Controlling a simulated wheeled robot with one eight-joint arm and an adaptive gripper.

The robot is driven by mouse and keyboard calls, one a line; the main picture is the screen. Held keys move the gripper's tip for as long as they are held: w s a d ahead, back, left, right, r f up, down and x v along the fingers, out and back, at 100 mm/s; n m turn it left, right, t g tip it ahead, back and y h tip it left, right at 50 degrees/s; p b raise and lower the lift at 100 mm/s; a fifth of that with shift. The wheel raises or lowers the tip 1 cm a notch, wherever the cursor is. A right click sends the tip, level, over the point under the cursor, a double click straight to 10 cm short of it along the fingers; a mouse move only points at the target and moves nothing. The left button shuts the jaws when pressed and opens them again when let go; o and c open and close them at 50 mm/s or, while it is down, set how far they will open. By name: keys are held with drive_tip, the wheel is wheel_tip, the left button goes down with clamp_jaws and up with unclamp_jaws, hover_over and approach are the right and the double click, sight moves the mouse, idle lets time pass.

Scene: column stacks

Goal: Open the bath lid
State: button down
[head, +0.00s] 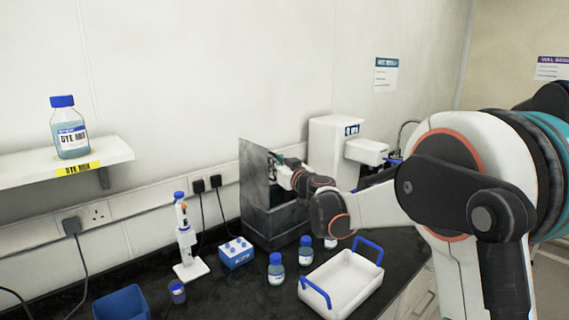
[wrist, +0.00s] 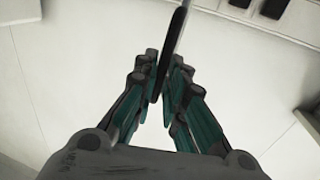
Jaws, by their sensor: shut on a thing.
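The bath (head: 277,225) is a dark grey box on the bench against the wall. Its lid (head: 254,185) is a grey panel that stands about upright at the bath's left side, so the lid is raised. My gripper (head: 279,163) is at the right face of the lid, near its top, and partly hidden by my arm. In the wrist view my gripper (wrist: 164,72) has its teal-sided fingers closed on the lid (wrist: 176,35), seen edge-on as a thin dark strip. The inside of the bath is mostly hidden.
A white instrument (head: 331,145) stands right of the bath. In front are a white tray with blue handles (head: 343,284), bottles (head: 276,268) and a blue rack (head: 236,252). A pipette stand (head: 188,240) is to the left. A shelf (head: 110,155) holds a dye bottle (head: 70,130).

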drive_tip(key=shift+s+a+n, duration=0.35)
drive_tip(key=shift+s+a, duration=0.05)
drive_tip(key=shift+a, duration=0.2)
drive_tip(key=shift+s+a+n, duration=0.35)
drive_tip(key=shift+a, duration=0.2)
drive_tip(key=c, duration=1.7)
unclamp_jaws()
drive_tip(key=shift+s+a+r, duration=0.1)
drive_tip(key=shift+s+a, duration=0.05)
drive_tip(key=v, duration=1.2)
drive_tip(key=shift+f, duration=0.2)
